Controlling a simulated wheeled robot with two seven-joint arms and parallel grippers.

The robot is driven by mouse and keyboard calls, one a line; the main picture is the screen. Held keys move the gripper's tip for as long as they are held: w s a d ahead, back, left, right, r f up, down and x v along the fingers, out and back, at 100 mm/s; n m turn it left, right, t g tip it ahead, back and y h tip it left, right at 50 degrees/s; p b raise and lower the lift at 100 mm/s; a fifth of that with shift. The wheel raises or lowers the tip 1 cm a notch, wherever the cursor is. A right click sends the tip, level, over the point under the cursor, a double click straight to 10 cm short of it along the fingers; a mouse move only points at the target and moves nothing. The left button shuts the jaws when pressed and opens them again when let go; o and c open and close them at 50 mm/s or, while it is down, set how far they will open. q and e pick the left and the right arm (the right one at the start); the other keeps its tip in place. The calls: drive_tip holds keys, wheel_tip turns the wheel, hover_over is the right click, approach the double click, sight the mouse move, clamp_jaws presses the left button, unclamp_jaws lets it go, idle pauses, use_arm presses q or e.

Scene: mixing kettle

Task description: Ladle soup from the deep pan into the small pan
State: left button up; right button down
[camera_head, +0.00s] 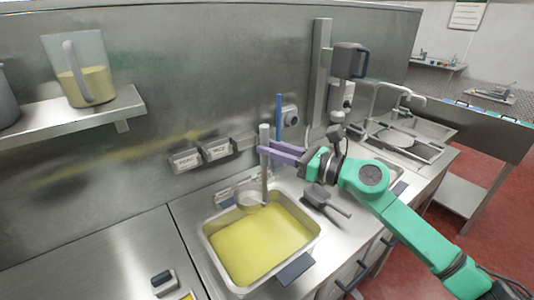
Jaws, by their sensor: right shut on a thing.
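The deep pan (218,262) is a rectangular metal basin set in the counter, with yellow soup (258,245) in it. My right gripper (267,148) has purple fingers and is shut on the upright grey handle of the ladle (265,180). The round ladle bowl (249,201) is at the back edge of the deep pan, over or just at the soup; its exact height and contents are unclear. I cannot clearly make out the small pan. My left gripper is out of view.
A dark grey flat tool with a handle (320,195) lies right of the pan. A thin blue rod (279,112) stands behind my right gripper. A jug of yellow liquid (82,85) stands on the left shelf. The left counter is mostly clear.

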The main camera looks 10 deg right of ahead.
use_arm(q)
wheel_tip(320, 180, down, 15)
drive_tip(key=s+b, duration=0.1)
drive_tip(key=b, duration=1.3)
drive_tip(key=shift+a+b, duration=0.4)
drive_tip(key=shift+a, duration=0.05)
use_arm(e)
wheel_tip(320, 180, down, 15)
drive_tip(key=s+a, duration=0.1)
drive_tip(key=shift+a, duration=0.15)
use_arm(q)
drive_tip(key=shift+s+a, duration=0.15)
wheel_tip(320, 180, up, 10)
drive_tip(key=p, duration=1)
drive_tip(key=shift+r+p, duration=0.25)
drive_tip(key=shift+p, duration=0.05)
use_arm(e)
wheel_tip(320, 180, up, 13)
drive_tip(key=shift+s+r, duration=0.15)
drive_tip(key=shift+r, duration=0.05)
drive_tip(key=shift+a, duration=0.15)
